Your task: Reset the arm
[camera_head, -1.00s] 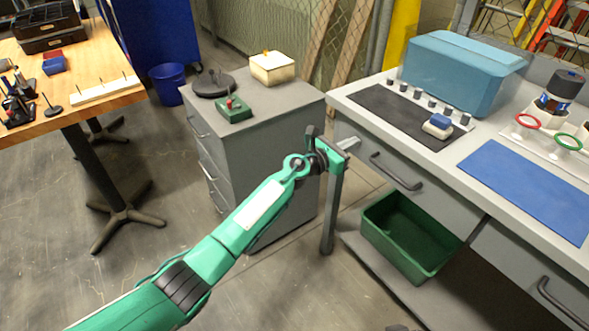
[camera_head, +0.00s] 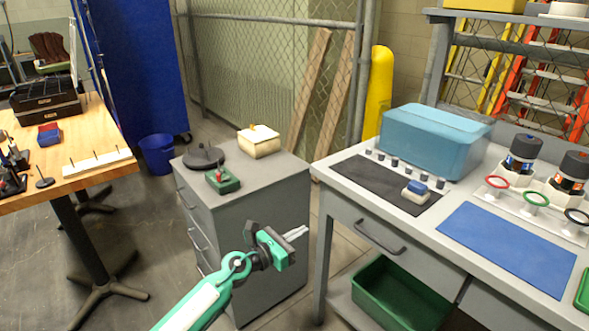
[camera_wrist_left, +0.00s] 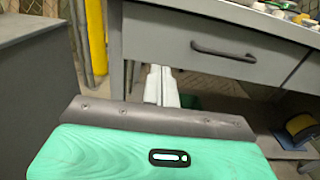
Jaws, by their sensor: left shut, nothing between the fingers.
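My left arm is green and comes in from the bottom of the head view. Its gripper (camera_head: 297,233) is shut and empty, in the air in front of the grey drawer cabinet (camera_head: 262,240) and left of the workbench (camera_head: 335,187). In the left wrist view the two pale fingers (camera_wrist_left: 161,86) are together, pointing toward the space below the bench drawer (camera_wrist_left: 215,42). They appear apart from the bench. My right gripper is not in view.
The cabinet top holds a white box (camera_head: 258,142), a green block with a red knob (camera_head: 222,180) and a dark round object (camera_head: 203,156). The bench bears a teal case (camera_head: 435,142) and a blue mat (camera_head: 505,245). A green bin (camera_head: 400,297) sits below.

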